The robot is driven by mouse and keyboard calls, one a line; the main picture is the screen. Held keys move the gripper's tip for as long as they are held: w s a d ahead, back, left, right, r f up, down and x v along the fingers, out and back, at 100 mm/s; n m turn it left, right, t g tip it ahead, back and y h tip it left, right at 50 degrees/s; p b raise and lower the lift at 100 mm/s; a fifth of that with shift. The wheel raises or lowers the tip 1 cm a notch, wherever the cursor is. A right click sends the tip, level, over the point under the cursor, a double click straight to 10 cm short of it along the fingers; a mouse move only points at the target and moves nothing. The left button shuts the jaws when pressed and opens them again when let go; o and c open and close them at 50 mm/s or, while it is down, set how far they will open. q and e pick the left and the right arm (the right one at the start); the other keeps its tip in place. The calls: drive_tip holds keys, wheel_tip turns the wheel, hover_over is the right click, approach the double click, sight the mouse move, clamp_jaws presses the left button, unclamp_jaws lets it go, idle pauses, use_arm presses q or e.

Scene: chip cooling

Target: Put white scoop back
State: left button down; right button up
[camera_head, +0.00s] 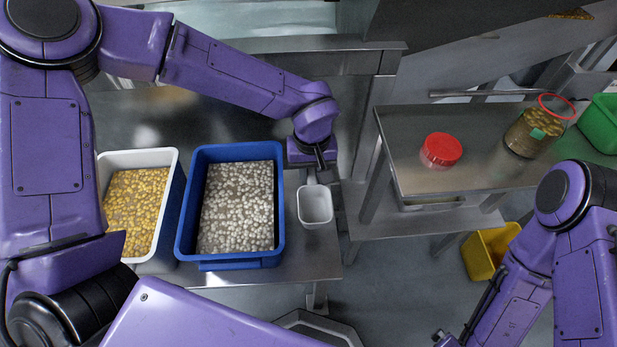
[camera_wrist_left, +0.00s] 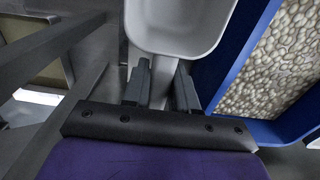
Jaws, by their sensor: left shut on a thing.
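The white scoop (camera_head: 315,206) is a small square cup at the right end of the left table, just right of the blue bin (camera_head: 281,235). My left gripper (camera_head: 319,168) is shut on its handle, with the cup on the near side of the fingers. In the left wrist view, the scoop's cup (camera_wrist_left: 178,28) is at the top and its handle runs down between the two dark fingers (camera_wrist_left: 161,85). The handle is mostly hidden. I cannot tell whether the cup touches the table. My right arm shows at lower right, but its gripper is not clearly in view.
The blue bin holds whitish pieces; a white bin (camera_head: 165,157) left of it holds yellow ones. The right table (camera_head: 400,150) carries a red-lidded container (camera_head: 441,150), a jar (camera_head: 533,134) and a green bin (camera_head: 603,125). A yellow bin (camera_head: 484,256) stands below.

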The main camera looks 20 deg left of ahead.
use_arm(q)
drive_tip(key=w+a+f, duration=0.1)
drive_tip(key=w+f, duration=0.1)
drive_tip(key=w+a+f, duration=0.1)
drive_tip(key=w+f, duration=0.2)
drive_tip(key=w+a+f, duration=0.1)
drive_tip(key=w+f, duration=0.1)
drive_tip(key=w, duration=0.1)
drive_tip(key=shift+w+a+f, duration=0.15)
drive_tip(key=shift+w+a, duration=0.1)
drive_tip(key=shift+a, duration=0.15)
drive_tip(key=shift+w+a+f, duration=0.1)
drive_tip(key=shift+w+f, duration=0.05)
drive_tip(key=shift+f, duration=0.1)
drive_tip(key=f, duration=0.3)
drive_tip(key=shift+w+a+f, duration=0.15)
drive_tip(key=shift+w+f, duration=0.1)
drive_tip(key=shift+f, duration=0.1)
drive_tip(key=shift+s, duration=0.1)
drive_tip(key=shift+f, duration=0.1)
drive_tip(key=c, duration=0.9)
unclamp_jaws()
